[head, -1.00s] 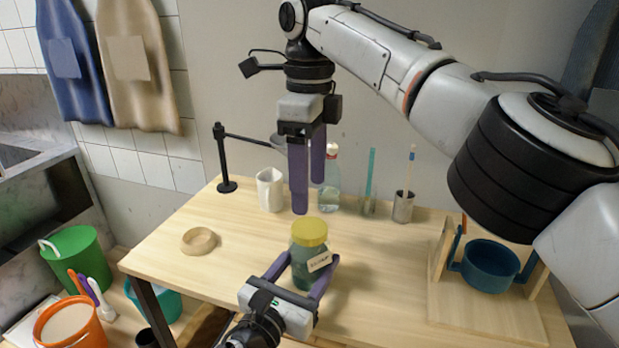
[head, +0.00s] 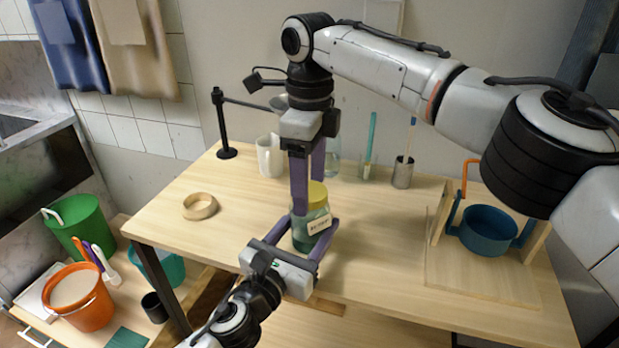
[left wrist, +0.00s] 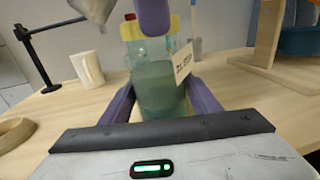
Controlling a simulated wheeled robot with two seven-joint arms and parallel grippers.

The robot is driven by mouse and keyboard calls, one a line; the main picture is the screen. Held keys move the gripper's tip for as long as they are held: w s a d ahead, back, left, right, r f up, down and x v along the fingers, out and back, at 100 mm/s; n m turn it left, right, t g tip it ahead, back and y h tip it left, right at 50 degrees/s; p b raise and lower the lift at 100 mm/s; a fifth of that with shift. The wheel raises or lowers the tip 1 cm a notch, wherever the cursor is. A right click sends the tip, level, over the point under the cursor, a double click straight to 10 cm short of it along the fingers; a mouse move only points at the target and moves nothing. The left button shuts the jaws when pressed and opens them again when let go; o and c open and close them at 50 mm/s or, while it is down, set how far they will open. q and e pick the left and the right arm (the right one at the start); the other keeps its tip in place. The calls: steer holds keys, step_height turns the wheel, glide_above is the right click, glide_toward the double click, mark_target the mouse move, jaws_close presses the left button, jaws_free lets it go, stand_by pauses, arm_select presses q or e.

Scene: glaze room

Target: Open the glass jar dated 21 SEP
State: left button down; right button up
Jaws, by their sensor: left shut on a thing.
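The glass jar (head: 312,237) has greenish contents, a yellow lid (head: 318,194) and a pale tilted label too small to read surely. It stands near the table's front edge and also shows in the left wrist view (left wrist: 158,88). My left gripper (head: 317,221) is shut on the jar's body, one finger on each side. My right gripper (head: 308,196) points down from above with its fingers apart, astride the lid. One finger hides the lid's left part in the head view. Its near finger (left wrist: 154,17) covers the lid's middle in the left wrist view.
A wooden ring (head: 200,207) lies left on the table (head: 385,260). Behind are a black stand (head: 226,151), white jug (head: 270,157), clear bottle (head: 333,165) and metal cup (head: 403,174). A blue pot (head: 487,232) hangs in a wooden frame at right. Buckets stand lower left.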

steer(key=c, duration=1.1)
steer(key=n, duration=2.1)
steer(key=shift+a+r+n, duration=0.1)
steer(key=shift+n, duration=0.3)
steer(key=n, duration=0.6)
steer(key=shift+n, duration=0.3)
steer(key=n, duration=2.5)
steer(key=shift+r+n, duration=0.1)
steer(key=shift+n, duration=0.2)
steer(key=shift+r, duration=0.1)
